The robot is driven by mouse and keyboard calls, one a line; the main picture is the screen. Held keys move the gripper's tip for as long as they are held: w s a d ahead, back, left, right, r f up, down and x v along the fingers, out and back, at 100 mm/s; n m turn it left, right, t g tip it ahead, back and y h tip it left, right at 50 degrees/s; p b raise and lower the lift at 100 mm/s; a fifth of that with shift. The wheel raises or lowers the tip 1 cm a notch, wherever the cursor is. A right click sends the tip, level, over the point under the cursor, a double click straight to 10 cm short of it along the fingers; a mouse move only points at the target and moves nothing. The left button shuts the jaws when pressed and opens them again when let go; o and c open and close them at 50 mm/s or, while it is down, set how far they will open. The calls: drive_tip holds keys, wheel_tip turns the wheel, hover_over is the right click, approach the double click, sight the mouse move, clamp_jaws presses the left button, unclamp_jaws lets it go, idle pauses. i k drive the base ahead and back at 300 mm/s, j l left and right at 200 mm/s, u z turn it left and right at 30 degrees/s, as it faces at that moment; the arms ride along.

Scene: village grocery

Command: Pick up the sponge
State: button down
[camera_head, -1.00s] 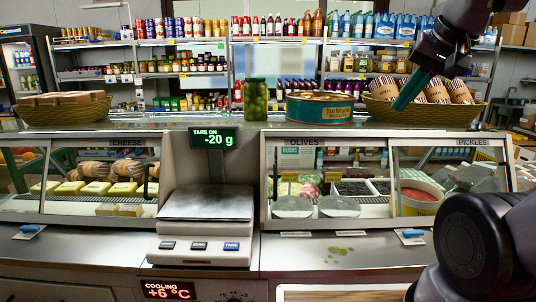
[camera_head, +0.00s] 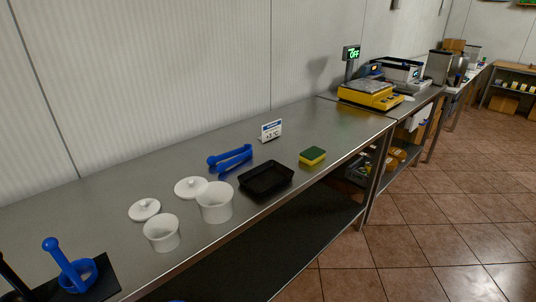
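The sponge (camera_head: 312,155) is a small yellow block with a green top. It lies flat on the steel counter (camera_head: 330,128) in the head view, near the counter's front edge, to the right of a black tray. Nothing covers it. My gripper does not show in the present head view, so I cannot see where it is relative to the sponge or whether it is open.
Beside the sponge are the black tray (camera_head: 266,178), blue tongs (camera_head: 231,158), a small sign (camera_head: 271,131), white pots (camera_head: 214,201) and lids (camera_head: 190,187). A blue tool (camera_head: 70,268) stands at lower left. A yellow scale (camera_head: 370,94) is farther back. The tiled floor (camera_head: 430,215) at right is clear.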

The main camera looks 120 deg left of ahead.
sight(313, 155)
drive_tip(key=u, duration=3.75)
drive_tip(key=z, duration=3.85)
drive_tip(key=u, duration=3.7)
